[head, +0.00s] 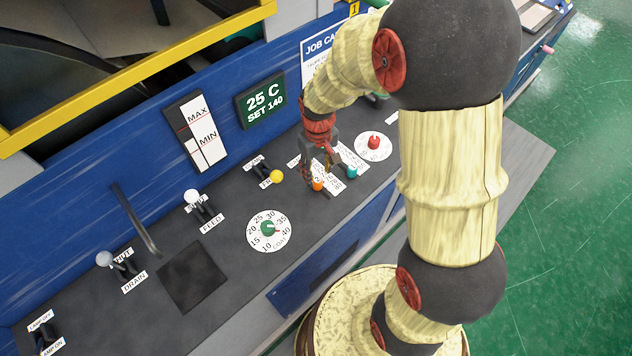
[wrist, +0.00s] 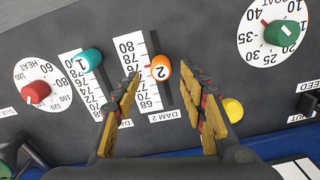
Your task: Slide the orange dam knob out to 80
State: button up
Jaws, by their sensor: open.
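The orange dam knob (wrist: 161,71), marked 2, sits on a dark slot beside a white scale (wrist: 130,48) running from 80 at the far end to 68 near the DAM 2 label (wrist: 163,117) in the wrist view. It stands partway along, below the 80 end; its exact reading is unclear. My gripper (wrist: 164,80) is open, one finger on each side of the slot, with the knob showing between the fingertips. Contact cannot be told. In the head view the orange knob (head: 317,185) shows just below my gripper (head: 318,178), which partly covers the scales.
A teal knob (wrist: 90,60), marked 1, stands close to the left finger. A yellow knob (wrist: 232,110) is near the right finger. A red HEAT dial (wrist: 36,92) and green dial (wrist: 284,33) lie farther out. The blue back wall (head: 235,65) rises behind the panel.

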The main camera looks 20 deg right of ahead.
aim_at(317, 179)
jog(key=shift+f+b, duration=0.45)
jog(key=shift+f, duration=2.35)
jog(key=shift+c, duration=1.3)
jog(key=c, duration=0.8)
grip_shut()
